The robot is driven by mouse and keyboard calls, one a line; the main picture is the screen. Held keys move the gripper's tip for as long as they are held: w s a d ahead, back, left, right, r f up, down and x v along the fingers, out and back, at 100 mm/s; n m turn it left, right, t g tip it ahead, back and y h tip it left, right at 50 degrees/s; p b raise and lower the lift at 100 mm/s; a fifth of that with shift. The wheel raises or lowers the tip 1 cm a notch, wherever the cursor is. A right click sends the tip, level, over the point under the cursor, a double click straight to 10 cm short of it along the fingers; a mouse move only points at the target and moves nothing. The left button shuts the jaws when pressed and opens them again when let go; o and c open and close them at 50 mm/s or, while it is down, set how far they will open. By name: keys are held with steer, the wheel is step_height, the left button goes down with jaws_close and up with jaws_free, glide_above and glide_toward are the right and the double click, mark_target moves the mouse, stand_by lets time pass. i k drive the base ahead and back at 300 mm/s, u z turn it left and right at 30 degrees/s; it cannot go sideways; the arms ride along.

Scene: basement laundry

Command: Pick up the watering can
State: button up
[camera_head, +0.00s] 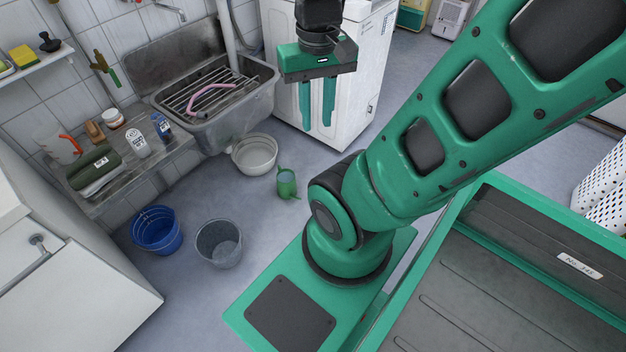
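A small green watering can (286,183) stands on the grey floor in the middle of the head view, just left of my arm's shoulder. A white bucket stands close to it on its upper left. My gripper (317,104) hangs above and beyond the can in the picture, pointing down, in front of the white washing machine. Its two green fingers are apart with a gap between them, and nothing is held. The can is apart from the gripper and mostly unhidden.
The white bucket (254,154), a grey bucket (219,243) and a blue bucket (157,230) stand on the floor. A metal sink (240,112) and a shelf with bottles line the wall. The white washing machine (352,90) stands behind my gripper. Floor around the can's front is clear.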

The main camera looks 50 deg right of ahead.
mark_target(287, 185)
steer(key=z, duration=1)
steer(key=k, duration=0.1)
steer(key=u, duration=0.05)
